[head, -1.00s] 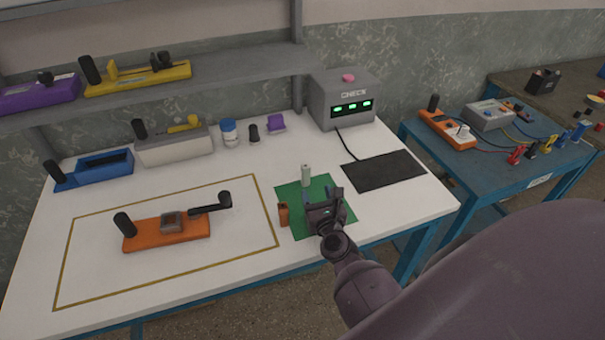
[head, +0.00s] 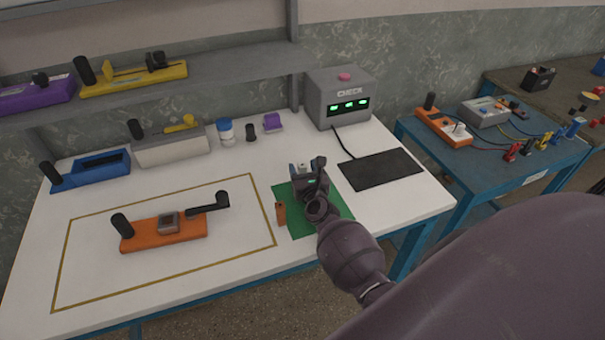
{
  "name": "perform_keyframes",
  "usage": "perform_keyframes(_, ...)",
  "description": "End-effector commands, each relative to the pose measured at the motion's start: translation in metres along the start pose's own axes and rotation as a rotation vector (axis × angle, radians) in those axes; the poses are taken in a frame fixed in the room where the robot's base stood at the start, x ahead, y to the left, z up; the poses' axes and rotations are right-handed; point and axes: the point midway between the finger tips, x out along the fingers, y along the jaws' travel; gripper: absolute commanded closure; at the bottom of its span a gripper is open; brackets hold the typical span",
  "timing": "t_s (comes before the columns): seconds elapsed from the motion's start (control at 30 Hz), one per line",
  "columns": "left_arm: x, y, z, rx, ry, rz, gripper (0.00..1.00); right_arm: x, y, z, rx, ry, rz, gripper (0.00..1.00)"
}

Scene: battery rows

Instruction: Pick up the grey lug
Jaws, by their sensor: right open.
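The grey lug (head: 303,167) stands on the green mat (head: 330,218); only its pale top shows behind my right gripper, and the rest is hidden. My right gripper (head: 308,169) is open over the back part of the mat, with its fingers at the lug. I cannot tell whether they touch it. My left gripper is not in view.
An orange-brown lug (head: 280,213) stands at the mat's left edge. An orange fixture (head: 165,233) with black handles lies in the outlined area on the left. A grey check box (head: 340,95) and black pad (head: 380,170) are behind and right.

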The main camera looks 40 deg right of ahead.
Motion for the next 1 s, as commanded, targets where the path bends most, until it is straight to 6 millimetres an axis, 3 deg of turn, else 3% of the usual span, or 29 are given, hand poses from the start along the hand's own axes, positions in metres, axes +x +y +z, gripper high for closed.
perform_keyframes(0.1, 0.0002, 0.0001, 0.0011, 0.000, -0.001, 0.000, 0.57, 0.0089, 0.0000, -0.0006, -0.001, 0.001, 0.000, 0.45)
perform_keyframes(0.37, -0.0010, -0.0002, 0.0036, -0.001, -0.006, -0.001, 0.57, 0.0106, -0.0003, -0.0009, 0.000, 0.001, -0.001, 0.45)
perform_keyframes(0.73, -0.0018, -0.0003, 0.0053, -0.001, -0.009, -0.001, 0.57, 0.0104, -0.0001, -0.0008, 0.000, 0.001, -0.001, 0.98)
perform_keyframes(1.0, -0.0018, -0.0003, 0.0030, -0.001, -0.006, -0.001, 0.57, 0.0105, 0.0000, 0.0011, 0.000, 0.000, -0.001, 0.99)
